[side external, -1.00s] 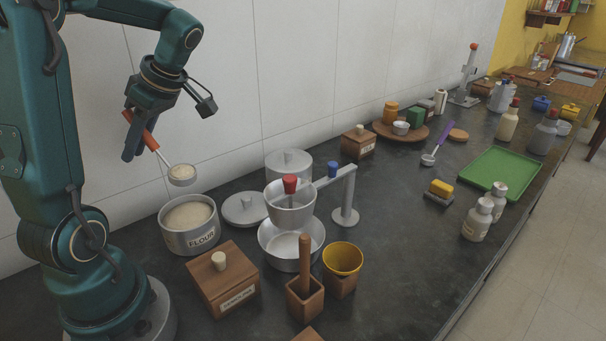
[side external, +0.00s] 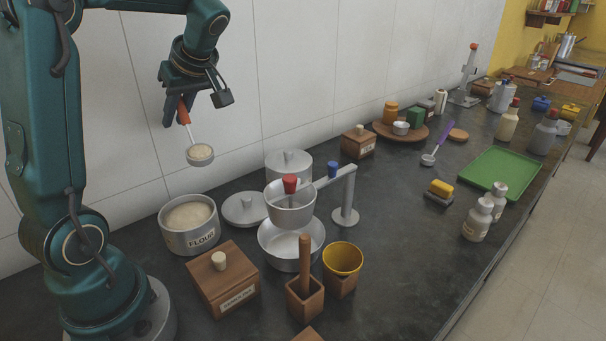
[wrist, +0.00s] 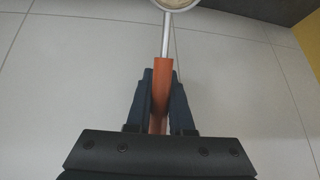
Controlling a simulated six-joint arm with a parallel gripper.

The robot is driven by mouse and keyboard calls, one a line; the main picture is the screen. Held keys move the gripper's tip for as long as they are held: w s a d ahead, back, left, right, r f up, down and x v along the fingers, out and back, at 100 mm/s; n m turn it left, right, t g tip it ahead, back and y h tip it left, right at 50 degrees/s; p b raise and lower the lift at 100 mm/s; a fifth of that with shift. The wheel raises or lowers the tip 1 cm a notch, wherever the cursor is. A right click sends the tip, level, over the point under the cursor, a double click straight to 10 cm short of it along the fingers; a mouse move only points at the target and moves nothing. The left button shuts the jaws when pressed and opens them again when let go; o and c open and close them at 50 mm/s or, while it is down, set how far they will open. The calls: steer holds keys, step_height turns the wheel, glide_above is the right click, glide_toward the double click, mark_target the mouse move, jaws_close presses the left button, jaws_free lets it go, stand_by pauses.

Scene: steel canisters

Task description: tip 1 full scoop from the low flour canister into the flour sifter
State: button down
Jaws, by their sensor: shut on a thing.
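My gripper (side external: 178,110) is shut on the orange handle of a metal scoop (side external: 200,155). The scoop's bowl holds pale flour and hangs in the air above and slightly right of the flour canister. In the wrist view the orange handle (wrist: 162,85) lies between the fingers, and the bowl is cut by the top edge. The low steel flour canister (side external: 190,240) is open, with flour inside and a FLOUR label. The flour sifter (side external: 290,208), a steel pan with a red knob, is held on a stand over a steel bowl (side external: 290,258), right of the scoop.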

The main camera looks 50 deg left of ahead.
steer(key=w+d+r+m+t, duration=0.2)
steer(key=w+m, duration=0.1)
steer(key=w, duration=0.3)
steer(key=w+d+r+m+t, duration=0.1)
steer(key=w+d+m+t, duration=0.2)
steer(key=w+m, duration=0.15)
steer(key=w+d+m+t, duration=0.2)
steer(key=w+d, duration=0.1)
steer(key=d, duration=0.3)
steer(key=w+d+f+m+t, duration=0.1)
steer(key=w+d+m, duration=0.1)
steer(key=w+d, duration=0.2)
steer(key=shift+w+d+f+t, duration=0.2)
steer(key=shift+d+f+t, duration=0.15)
steer(key=shift+d, duration=0.55)
steer(key=shift+s+r, duration=0.1)
steer(key=shift+s+d+r+n+t+y, duration=0.15)
steer(key=shift+s+d+r+t+y, duration=0.2)
steer(key=shift+t, duration=0.3)
steer(key=shift+s+d+r+n+t+y, duration=0.15)
steer(key=shift+s+d+r+t, duration=0.1)
steer(key=shift+s+t, duration=0.3)
steer(key=shift+s+d+r+t+y, duration=0.3)
steer(key=shift+s+r+t+y, duration=0.15)
steer(key=shift+t, duration=0.2)
steer(key=shift+s+d+r+t+y, duration=0.25)
steer(key=shift+s+r+t+y, duration=0.05)
steer(key=shift+s+t+y, duration=0.3)
